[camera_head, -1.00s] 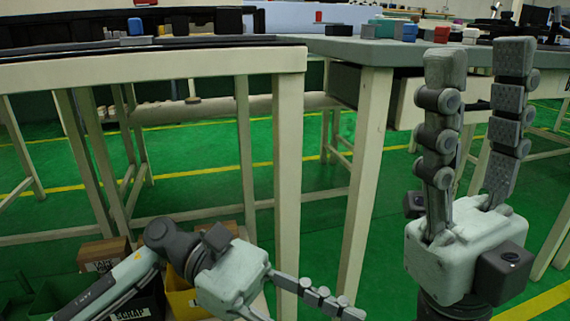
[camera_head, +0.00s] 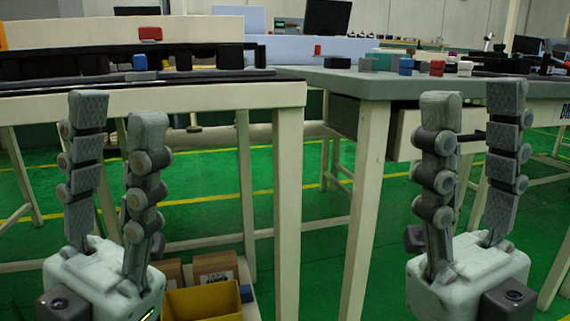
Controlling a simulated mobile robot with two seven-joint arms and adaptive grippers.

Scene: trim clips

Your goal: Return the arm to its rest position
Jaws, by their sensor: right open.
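My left gripper (camera_head: 117,110) stands upright at the lower left of the head view, its two grey jointed fingers pointing up in front of the left table. The fingers are apart with nothing between them. My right gripper (camera_head: 473,100) stands upright at the lower right in front of the right table. Its fingers are spread and empty. Both grippers are clear of the tables as far as this view shows.
The left table (camera_head: 215,97) bears a dark rail with small parts. The right table (camera_head: 375,87) bears several small blocks, including a blue block (camera_head: 405,66). Below, a yellow bin (camera_head: 203,304) and brown boxes stand near my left gripper. The green floor between the tables is open.

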